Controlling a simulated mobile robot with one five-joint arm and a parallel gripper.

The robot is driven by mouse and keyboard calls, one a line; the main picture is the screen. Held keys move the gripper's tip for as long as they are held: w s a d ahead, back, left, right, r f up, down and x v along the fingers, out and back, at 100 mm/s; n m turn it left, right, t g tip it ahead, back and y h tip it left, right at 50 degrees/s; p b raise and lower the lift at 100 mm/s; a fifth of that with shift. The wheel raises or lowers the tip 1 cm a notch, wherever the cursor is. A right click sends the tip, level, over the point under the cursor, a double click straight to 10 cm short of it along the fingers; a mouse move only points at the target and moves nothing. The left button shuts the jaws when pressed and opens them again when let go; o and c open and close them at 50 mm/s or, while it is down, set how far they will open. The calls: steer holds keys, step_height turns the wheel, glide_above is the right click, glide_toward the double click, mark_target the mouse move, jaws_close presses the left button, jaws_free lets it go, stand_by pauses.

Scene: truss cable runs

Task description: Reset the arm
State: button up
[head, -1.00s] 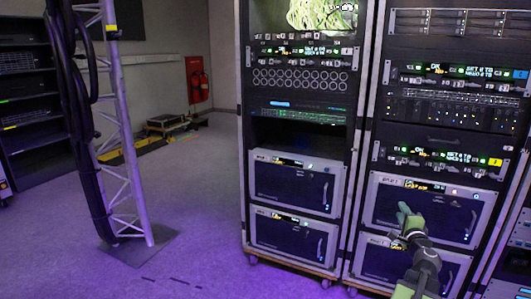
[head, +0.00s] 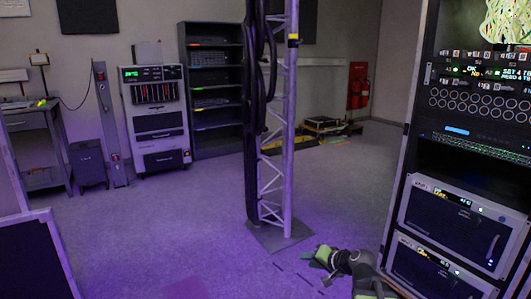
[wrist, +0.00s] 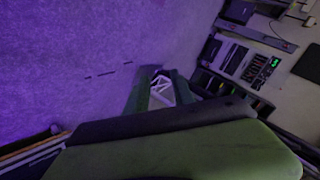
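My gripper (head: 325,264) shows low in the head view, with green parts on a dark arm. It is over the purple-lit floor, left of the equipment rack's foot. In the wrist view my gripper (wrist: 160,90) has two dark green fingers set apart, with the truss base (wrist: 162,88) visible beyond the gap. Nothing is held between them. The gripper looks open and empty.
The truss (head: 277,130) with black cables stands on a floor plate (head: 280,237) beyond my gripper. The equipment rack (head: 405,190) is close on the right. Shelves (head: 215,90), a white cabinet (head: 157,120) and a workbench (head: 35,140) line the back. Open floor (head: 150,230) lies left.

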steer(key=s+a+f+n+g+h, duration=0.2)
steer(key=s+a+f+n+g, duration=0.3)
steer(key=s+a+f, duration=0.3)
steer(key=s+d+f+g+h, duration=0.1)
steer(key=s+d+g+h, duration=0.3)
steer(key=s+d, duration=0.45)
step_height(320, 180, up, 38)
steer(key=p, duration=3.8)
steer(key=shift+a, duration=0.4)
steer(key=shift+f, duration=0.1)
